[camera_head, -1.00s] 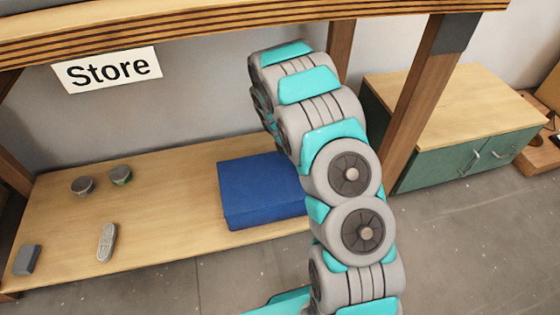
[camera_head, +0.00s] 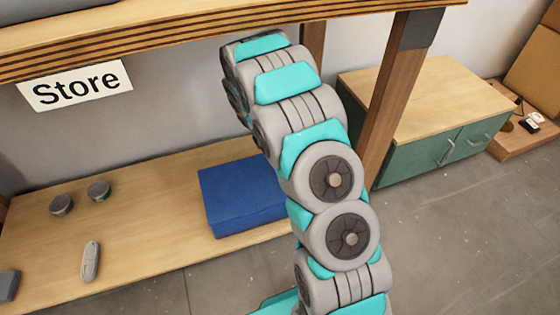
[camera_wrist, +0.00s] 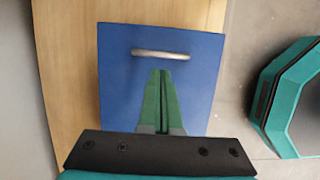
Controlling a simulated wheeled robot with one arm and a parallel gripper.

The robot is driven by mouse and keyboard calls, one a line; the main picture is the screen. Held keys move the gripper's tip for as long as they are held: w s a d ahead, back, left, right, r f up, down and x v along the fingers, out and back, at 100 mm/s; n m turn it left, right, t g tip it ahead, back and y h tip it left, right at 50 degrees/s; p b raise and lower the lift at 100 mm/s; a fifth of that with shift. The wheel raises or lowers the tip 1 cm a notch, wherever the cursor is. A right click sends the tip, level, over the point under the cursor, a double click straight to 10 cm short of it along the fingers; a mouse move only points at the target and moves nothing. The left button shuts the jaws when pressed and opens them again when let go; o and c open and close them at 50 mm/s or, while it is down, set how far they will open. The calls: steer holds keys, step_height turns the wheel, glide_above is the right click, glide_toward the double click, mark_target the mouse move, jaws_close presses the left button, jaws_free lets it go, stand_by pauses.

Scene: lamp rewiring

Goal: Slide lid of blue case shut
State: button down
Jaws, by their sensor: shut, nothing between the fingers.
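The blue case (camera_head: 240,200) lies on the low wooden shelf; my arm hides its right part in the head view. In the wrist view I look down on its flat blue top (camera_wrist: 118,85), which carries a light metal bar handle (camera_wrist: 160,54). My gripper (camera_wrist: 161,74) has its green fingers together and empty, over the blue top, with the tips just below the handle in the picture. I cannot tell whether they touch it. No opening into the case shows, and I cannot tell how far the lid is slid. My gripper is hidden in the head view.
The shelf (camera_head: 150,215) also holds two small round grey things (camera_head: 80,198), an oblong grey thing (camera_head: 91,261) and a grey block (camera_head: 9,285). A bench top with a "Store" sign (camera_head: 76,86) hangs above. A wooden leg (camera_head: 395,105) and a green cabinet (camera_head: 430,155) stand right.

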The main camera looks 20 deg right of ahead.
steer(key=a, duration=1.2)
steer(key=shift+w+a+r, duration=0.15)
steer(key=shift+w+a, duration=0.05)
steer(key=shift+s, duration=0.1)
